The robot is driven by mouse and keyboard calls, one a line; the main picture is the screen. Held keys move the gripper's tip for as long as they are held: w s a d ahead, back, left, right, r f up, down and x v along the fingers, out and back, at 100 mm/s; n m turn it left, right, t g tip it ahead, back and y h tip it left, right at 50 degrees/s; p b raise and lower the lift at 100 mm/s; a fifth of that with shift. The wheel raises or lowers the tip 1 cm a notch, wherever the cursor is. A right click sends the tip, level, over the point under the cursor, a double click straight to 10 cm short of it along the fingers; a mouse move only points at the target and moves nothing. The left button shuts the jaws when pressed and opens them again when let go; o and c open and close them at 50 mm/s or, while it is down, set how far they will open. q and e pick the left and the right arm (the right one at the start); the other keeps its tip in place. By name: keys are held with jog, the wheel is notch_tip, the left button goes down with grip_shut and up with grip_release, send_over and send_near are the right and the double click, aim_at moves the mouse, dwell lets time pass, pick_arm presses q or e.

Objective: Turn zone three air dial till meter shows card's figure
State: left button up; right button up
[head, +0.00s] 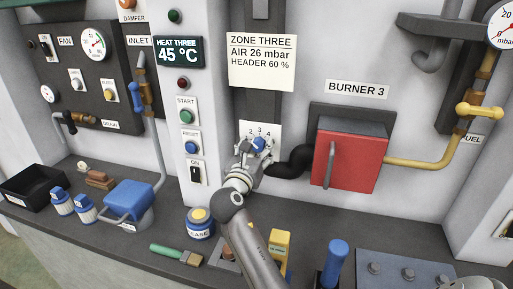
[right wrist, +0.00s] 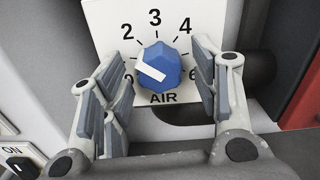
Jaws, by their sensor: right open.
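The blue AIR dial (right wrist: 160,66) sits on a white numbered plate (right wrist: 112,18), its white pointer facing left toward the low figures. The plate's 1 and 5 are hidden by my fingers. My right gripper (right wrist: 162,88) is open, with its fingers on both sides of the dial and no clear contact. In the head view the right gripper (head: 252,152) is in front of the dial (head: 259,143), partly covering it. The card (head: 262,62) reads ZONE THREE, AIR 26 mbar, HEADER 60 %. A round meter (head: 504,30) is cut off at the right edge; its reading cannot be told.
A black pipe (head: 291,163) and the red BURNER 3 box (head: 351,160) are close right of the dial. A switch column (head: 189,108) stands left. Below, the bench holds a grease tin (head: 200,226), a brush (head: 178,253) and a blue-handled tool (head: 334,262).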

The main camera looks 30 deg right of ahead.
jog(key=c, duration=1)
jog(key=shift+c, duration=0.2)
jog(key=m+p, duration=0.1)
jog(key=m, duration=0.2)
jog(key=shift+w+m, duration=0.1)
jog(key=shift+m, duration=1.9)
jog(key=o, duration=1)
